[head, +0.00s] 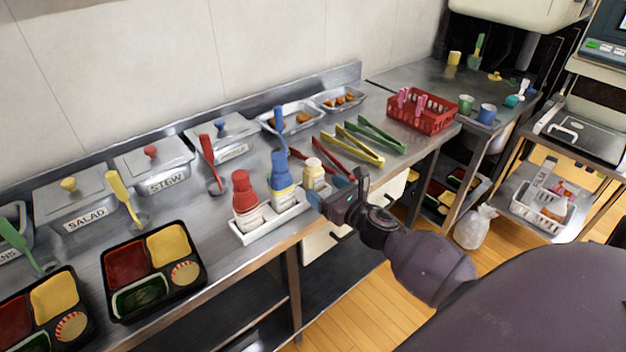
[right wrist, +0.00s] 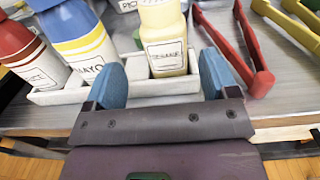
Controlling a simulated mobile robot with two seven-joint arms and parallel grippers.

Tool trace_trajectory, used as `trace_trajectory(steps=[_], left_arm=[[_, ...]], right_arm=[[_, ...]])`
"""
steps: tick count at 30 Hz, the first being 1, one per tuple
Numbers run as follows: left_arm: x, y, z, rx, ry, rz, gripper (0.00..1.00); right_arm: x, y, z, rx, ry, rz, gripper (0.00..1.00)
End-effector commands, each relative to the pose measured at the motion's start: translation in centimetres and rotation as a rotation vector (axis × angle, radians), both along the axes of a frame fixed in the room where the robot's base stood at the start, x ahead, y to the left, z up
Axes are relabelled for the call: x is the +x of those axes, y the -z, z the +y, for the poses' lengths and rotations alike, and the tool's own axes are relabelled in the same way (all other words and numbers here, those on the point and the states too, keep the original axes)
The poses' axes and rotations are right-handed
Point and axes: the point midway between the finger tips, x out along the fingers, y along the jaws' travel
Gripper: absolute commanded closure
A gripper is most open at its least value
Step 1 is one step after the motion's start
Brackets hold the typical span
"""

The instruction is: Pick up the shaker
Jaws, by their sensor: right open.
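The shaker (head: 314,171) is a small cream-yellow bottle with a pale label, standing upright at the right end of a white tray (head: 262,229) on the steel counter. It also shows in the right wrist view (right wrist: 164,38), where its label seems to read "sesame". My right gripper (head: 326,189) is open at the counter's front edge, with its blue fingers pointing toward the shaker. In the wrist view the shaker stands just beyond and between the two fingers (right wrist: 161,80), not gripped. My left gripper is not in view.
A red-capped bottle (head: 243,193) and a blue-capped mayo bottle (head: 282,178) share the tray, left of the shaker. Red tongs (head: 325,152) and yellow tongs (head: 352,148) lie close on the right. Bento trays (head: 112,318) and lidded pans (head: 158,181) are farther left.

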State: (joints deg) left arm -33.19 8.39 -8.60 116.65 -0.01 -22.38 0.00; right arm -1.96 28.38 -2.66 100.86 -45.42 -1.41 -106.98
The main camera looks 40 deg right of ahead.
Motion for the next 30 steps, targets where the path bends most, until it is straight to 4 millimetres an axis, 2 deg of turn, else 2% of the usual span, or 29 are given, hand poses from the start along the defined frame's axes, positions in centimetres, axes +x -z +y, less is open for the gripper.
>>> trace_trajectory(steps=[5,16,26,30], left_arm=[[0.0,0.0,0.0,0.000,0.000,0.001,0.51],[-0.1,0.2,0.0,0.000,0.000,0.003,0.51],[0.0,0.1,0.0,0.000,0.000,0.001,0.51],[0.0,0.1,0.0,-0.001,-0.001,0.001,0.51]], right_arm=[[0.9,0.0,0.0,0.000,0.000,0.000,0.20],[5.3,0.0,-0.2,0.001,0.000,0.000,0.20],[5.7,0.0,-0.1,0.002,0.001,0.000,0.20],[5.7,0.0,-0.1,0.002,0.001,0.000,0.42]])
